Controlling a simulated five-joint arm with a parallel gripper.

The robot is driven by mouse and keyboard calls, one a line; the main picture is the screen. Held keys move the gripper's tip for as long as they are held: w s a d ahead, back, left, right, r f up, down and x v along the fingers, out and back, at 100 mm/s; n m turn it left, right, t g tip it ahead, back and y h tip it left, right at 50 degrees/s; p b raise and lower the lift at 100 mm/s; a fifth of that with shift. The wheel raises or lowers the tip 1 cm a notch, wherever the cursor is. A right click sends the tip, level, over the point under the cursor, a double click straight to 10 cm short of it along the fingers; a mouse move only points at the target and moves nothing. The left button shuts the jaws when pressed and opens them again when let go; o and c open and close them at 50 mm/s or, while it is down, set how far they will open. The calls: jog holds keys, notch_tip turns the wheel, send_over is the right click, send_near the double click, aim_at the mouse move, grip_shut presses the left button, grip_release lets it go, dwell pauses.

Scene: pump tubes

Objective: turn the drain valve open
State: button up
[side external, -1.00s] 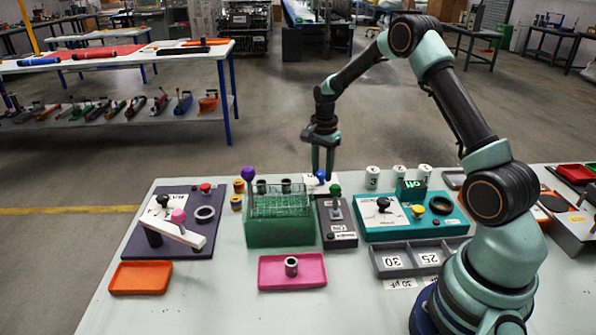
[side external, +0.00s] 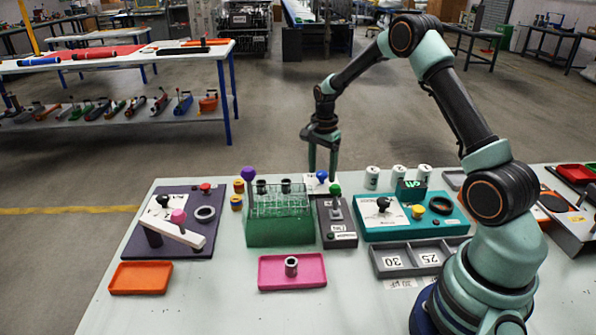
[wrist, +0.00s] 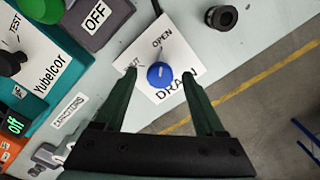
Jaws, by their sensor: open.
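The drain valve is a blue round knob (wrist: 161,75) with a pale pointer mark, on a white plate (wrist: 183,54) printed DRAIN, OPEN and SHUT. The plate lies near the table's far edge. In the side view the blue knob (side external: 322,175) shows behind the grey switch box. My gripper (wrist: 160,80) points down over the plate, with one finger on each side of the knob in the wrist view. The fingers are spread and hold nothing. In the side view my gripper (side external: 322,178) hangs at the knob; whether the fingers touch it I cannot tell. The SHUT label is partly hidden by a finger.
A grey switch box (side external: 336,222) with a green knob stands in front of the valve. A green tube rack (side external: 280,232) is to its left, a teal panel (side external: 400,232) to its right. White cylinders (side external: 372,177) stand nearby.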

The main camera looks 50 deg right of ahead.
aim_at(321, 174)
notch_tip(321, 174, up, 12)
dwell(0.5)
jog(key=s+a+r+n+t, duration=0.3)
jog(key=s+a+r+n, duration=0.4)
jog(key=a+r+n, duration=0.3)
jog(key=s+a+f+n+t, duration=0.1)
jog(key=s+a+n+t, duration=0.1)
jog(key=s+a+n, duration=0.6)
jog(key=shift+s+a+f+t, duration=0.3)
jog(key=shift+s+a, duration=0.1)
jog(key=shift+s, duration=0.65)
